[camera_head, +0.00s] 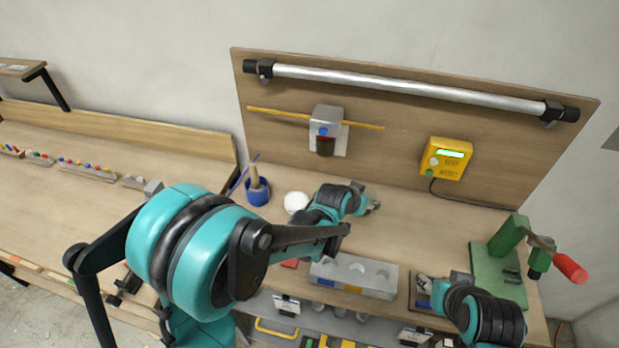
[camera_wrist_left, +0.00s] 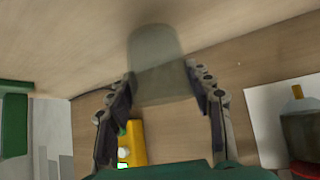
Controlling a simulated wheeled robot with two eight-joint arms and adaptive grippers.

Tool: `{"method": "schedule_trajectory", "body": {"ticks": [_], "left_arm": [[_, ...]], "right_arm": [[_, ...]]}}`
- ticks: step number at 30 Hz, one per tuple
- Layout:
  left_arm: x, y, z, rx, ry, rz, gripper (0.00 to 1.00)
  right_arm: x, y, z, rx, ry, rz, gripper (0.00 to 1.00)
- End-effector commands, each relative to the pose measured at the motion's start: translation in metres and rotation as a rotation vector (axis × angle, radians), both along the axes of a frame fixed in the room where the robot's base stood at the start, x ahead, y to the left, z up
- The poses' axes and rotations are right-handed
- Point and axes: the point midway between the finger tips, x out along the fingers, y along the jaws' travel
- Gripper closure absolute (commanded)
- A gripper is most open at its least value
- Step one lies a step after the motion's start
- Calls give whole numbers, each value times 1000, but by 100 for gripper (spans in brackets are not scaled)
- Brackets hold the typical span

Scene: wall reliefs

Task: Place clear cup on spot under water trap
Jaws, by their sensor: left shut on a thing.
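My left gripper (camera_wrist_left: 162,78) is shut on the clear cup (camera_wrist_left: 158,60), a see-through greyish tumbler between its fingers in the left wrist view. In the head view the left gripper (camera_head: 368,204) is over the workbench, right of a white round spot (camera_head: 296,202); the cup is hard to make out there. The water trap (camera_head: 325,130), a grey block with a dark bowl, hangs on the back panel above the spot. Its dark bowl (camera_wrist_left: 302,132) also shows in the left wrist view. My right gripper (camera_head: 430,286) is low near the bench's front; its fingers are unclear.
A yellow box (camera_head: 446,158) is on the panel (camera_head: 390,123), right of the trap. A blue pot (camera_head: 257,191) stands left of the spot. A grey block with round recesses (camera_head: 354,275) lies near the front edge. A green press (camera_head: 495,262) stands at right.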

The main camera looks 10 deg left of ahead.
Motion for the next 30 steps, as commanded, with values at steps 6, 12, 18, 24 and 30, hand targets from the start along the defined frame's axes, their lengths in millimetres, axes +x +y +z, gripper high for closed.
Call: {"method": "schedule_trajectory", "body": {"ticks": [6, 12, 18, 24, 30], "left_arm": [[23, 27, -4, -1, 0, 9, 82], [57, 74, -5, -1, 0, 9, 82], [88, 118, -5, -1, -1, 6, 82], [105, 141, -4, 0, -1, 3, 82], [107, 143, -16, 0, -1, 1, 82]], "right_arm": [[0, 0, -9, 0, 0, 0, 60], [0, 0, -19, 0, 0, 0, 60], [0, 0, -29, 0, 0, 0, 60], [0, 0, -34, 0, 0, 0, 60], [0, 0, -40, 0, 0, 0, 60]]}}
